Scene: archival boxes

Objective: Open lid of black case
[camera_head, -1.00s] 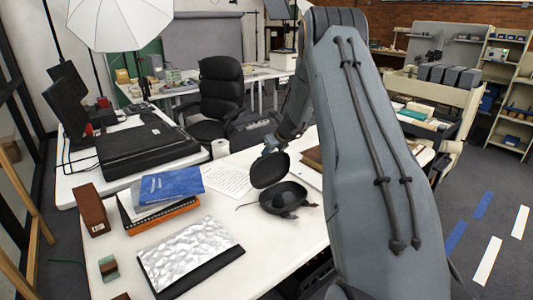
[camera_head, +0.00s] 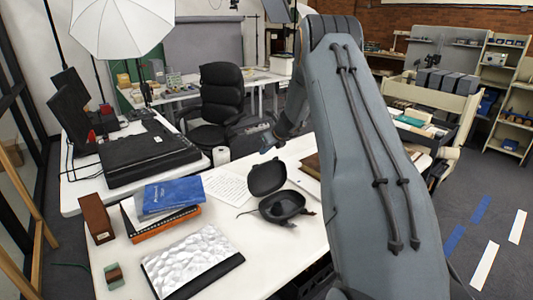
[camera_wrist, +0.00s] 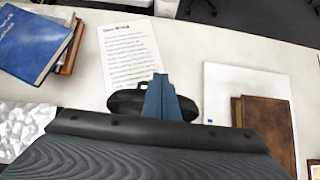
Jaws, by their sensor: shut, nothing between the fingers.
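The black case (camera_head: 283,207) lies on the white table in the head view. Its lid (camera_head: 267,177) stands raised at the back of the base, so the case is open and its dark inside shows. My gripper (camera_head: 266,148) is just behind and above the lid, with a small gap seen between them. In the wrist view my gripper (camera_wrist: 161,80) is shut with nothing held. There its blue fingers and dark body cover much of the black case (camera_wrist: 187,90), so only its upper part shows.
A printed sheet (camera_head: 228,188) lies left of the case. Blue books (camera_head: 172,190), a brown box (camera_head: 96,218) and a silvery textured panel (camera_head: 190,260) are further left. A brown book (camera_wrist: 268,130) lies on the right in the wrist view.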

